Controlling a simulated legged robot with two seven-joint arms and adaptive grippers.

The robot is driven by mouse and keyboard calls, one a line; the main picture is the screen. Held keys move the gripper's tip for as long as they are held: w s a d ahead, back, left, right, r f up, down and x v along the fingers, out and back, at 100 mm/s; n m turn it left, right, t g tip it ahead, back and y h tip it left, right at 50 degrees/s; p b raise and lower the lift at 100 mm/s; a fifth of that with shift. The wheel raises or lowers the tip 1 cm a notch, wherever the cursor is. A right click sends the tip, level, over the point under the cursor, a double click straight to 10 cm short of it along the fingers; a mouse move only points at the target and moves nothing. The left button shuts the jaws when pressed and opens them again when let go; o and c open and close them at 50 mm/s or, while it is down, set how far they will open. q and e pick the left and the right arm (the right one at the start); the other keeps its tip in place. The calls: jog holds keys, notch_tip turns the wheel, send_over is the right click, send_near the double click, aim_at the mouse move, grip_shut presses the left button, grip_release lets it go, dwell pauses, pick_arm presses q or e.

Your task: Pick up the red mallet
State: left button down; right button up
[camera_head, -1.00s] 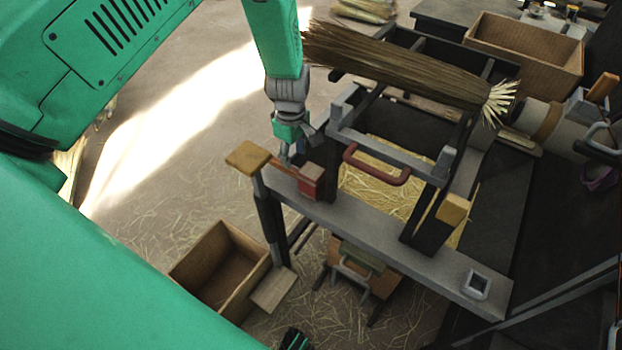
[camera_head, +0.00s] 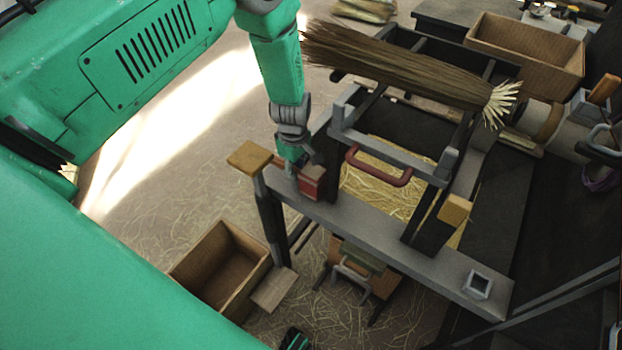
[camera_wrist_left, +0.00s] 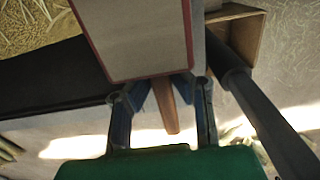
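The red mallet (camera_head: 312,185) rests on the grey front beam of the frame, its head a block with red sides. Its handle is mostly hidden by my gripper in the head view. In the left wrist view the mallet head (camera_wrist_left: 135,42) fills the upper middle, and the brown handle (camera_wrist_left: 165,108) points toward my palm. My left gripper (camera_head: 297,168) is down at the mallet, behind its head. In the wrist view its blue fingertips (camera_wrist_left: 164,88) stand on either side of the handle, open, with no clear grip visible.
A large broom bundle (camera_head: 400,65) lies across the frame behind. An open wooden box (camera_head: 215,262) stands below left.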

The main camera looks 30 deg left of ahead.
pick_arm(q)
jog(key=shift+a, duration=0.45)
notch_tip(320, 180, up, 17)
jog(key=s+a, duration=0.1)
jog(key=s, duration=1.7)
jog(key=shift+r, duration=0.4)
jog(key=c, duration=2.3)
grip_release()
grip_shut()
